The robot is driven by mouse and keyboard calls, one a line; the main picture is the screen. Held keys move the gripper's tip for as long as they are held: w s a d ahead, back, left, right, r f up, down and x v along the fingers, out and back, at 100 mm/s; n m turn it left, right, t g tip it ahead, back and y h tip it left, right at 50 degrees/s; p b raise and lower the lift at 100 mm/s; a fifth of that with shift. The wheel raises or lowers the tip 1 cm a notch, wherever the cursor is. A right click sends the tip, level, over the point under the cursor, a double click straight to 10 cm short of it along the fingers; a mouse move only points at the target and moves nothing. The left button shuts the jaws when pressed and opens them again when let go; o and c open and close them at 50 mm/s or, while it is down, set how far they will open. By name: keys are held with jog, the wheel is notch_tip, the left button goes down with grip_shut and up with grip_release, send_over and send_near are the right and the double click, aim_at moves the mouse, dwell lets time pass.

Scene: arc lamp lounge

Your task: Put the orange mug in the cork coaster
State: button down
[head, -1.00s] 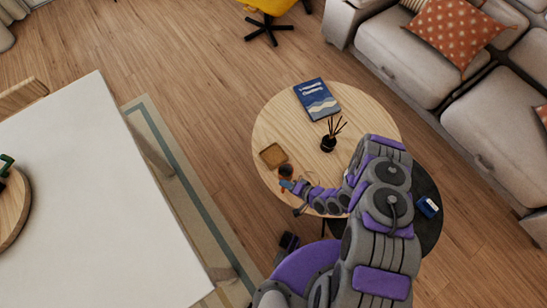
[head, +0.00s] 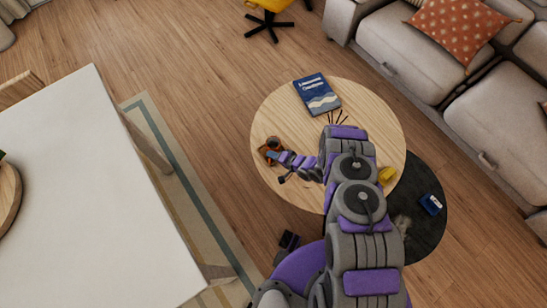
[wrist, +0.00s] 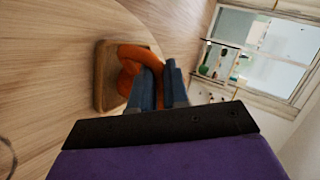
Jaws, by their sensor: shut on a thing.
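The orange mug (wrist: 133,57) is gripped between the blue fingers of my gripper (wrist: 162,85) in the wrist view. In the head view the mug (head: 273,143) shows a dark opening, and my gripper (head: 281,157) reaches it from the right. The cork coaster (wrist: 99,80) is a square tan tray with a raised rim. The mug overlaps it in both views; whether its base touches the coaster is hidden. In the head view the mug and gripper cover most of the coaster (head: 262,150).
The round wooden table (head: 275,112) holds a blue book (head: 317,94), diffuser reeds (head: 338,118) partly behind my arm, and a yellow object (head: 387,175). A dark side table (head: 428,231) bears a blue item (head: 431,204). A white table (head: 85,190) stands left.

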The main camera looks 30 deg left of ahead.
jog(key=shift+a+f, duration=0.1)
jog(key=shift+f, duration=0.6)
jog(key=shift+a, duration=0.2)
jog(key=c, duration=1.4)
grip_release()
jog(key=shift+a, duration=0.1)
jog(key=o, duration=0.3)
jog(key=shift+d, duration=0.25)
jog(key=shift+r, duration=0.1)
jog(key=p+v, duration=0.2)
jog(key=v, duration=0.9)
jog(key=shift+d+r, duration=0.2)
jog(key=shift+d, duration=0.1)
jog(key=shift+s, duration=0.1)
